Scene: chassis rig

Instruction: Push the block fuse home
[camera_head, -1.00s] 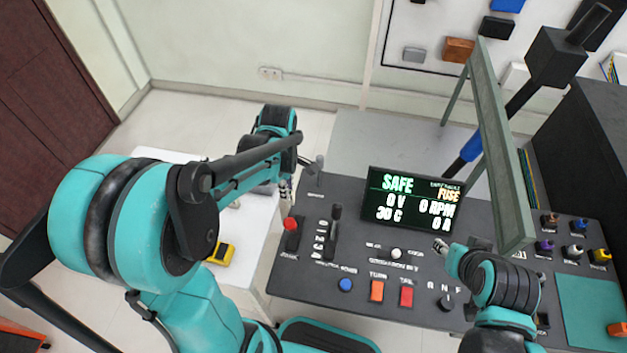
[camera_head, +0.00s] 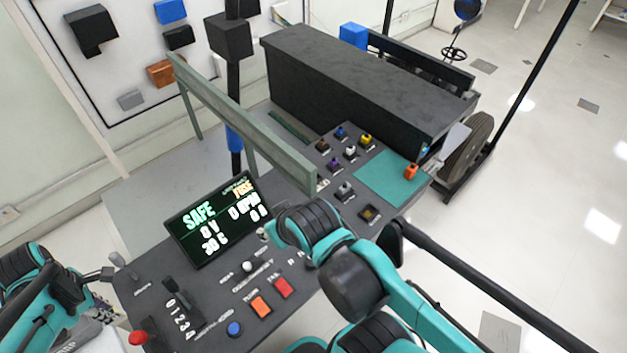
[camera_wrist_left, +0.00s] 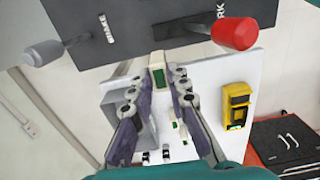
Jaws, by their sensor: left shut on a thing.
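My left gripper (camera_wrist_left: 158,88) is shut on a small pale block with a green face (camera_wrist_left: 159,76), likely the block fuse. Its upper end is close to the near edge of the dark control panel (camera_wrist_left: 120,40) in the wrist view; I cannot tell whether they touch. In the head view my left gripper (camera_head: 100,303) is at the panel's left side, and the block is too small to make out there. My right gripper (camera_head: 264,235) is over the panel near the display (camera_head: 218,220); its fingers are too small to read. The display reads SAFE, with a small orange FUSE line.
A grey-knobbed brake lever (camera_wrist_left: 42,53) and a red-knobbed lever (camera_wrist_left: 234,34) flank my left gripper. A yellow device (camera_wrist_left: 237,103) is on the white surface below. Coloured plugs (camera_head: 351,151) and an orange block on the green mat (camera_head: 380,185) are at the panel's right.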

